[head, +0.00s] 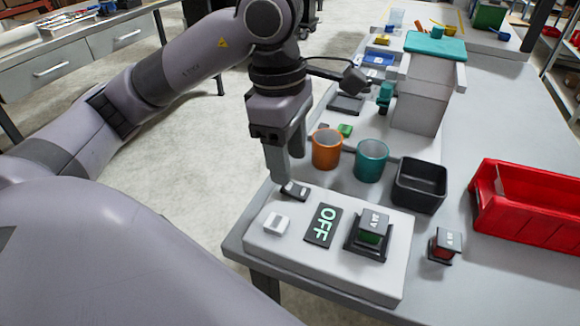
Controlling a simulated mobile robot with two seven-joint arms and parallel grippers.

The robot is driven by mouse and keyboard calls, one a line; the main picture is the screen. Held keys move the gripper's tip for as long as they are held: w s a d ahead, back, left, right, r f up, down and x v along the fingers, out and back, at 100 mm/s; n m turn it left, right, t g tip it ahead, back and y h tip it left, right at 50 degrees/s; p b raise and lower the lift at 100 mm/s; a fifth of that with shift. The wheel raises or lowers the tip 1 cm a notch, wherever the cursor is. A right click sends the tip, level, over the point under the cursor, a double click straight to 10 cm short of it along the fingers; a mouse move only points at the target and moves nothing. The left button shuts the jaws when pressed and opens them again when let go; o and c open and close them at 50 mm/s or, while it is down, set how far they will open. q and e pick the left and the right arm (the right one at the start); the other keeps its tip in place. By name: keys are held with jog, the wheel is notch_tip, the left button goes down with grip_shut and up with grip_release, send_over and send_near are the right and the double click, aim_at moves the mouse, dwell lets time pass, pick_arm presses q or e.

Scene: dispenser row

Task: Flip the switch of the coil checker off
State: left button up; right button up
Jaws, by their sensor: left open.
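The coil checker (330,265) is a white box at the near left end of the bench. My right gripper is out of view.
An orange cup (327,149), a teal cup (371,160) and a black bin (420,185) stand just behind the checker. Another dark block (444,245) is to its right. A red tray (530,205) lies farther right. A grey dispenser (425,95) stands farther back.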

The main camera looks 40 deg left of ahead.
pick_arm(q)
notch_tip(320, 180, up, 3)
jog(key=shift+a, duration=0.15)
jog(key=shift+r, duration=0.2)
dwell(0.3)
jog(key=shift+p, duration=0.3)
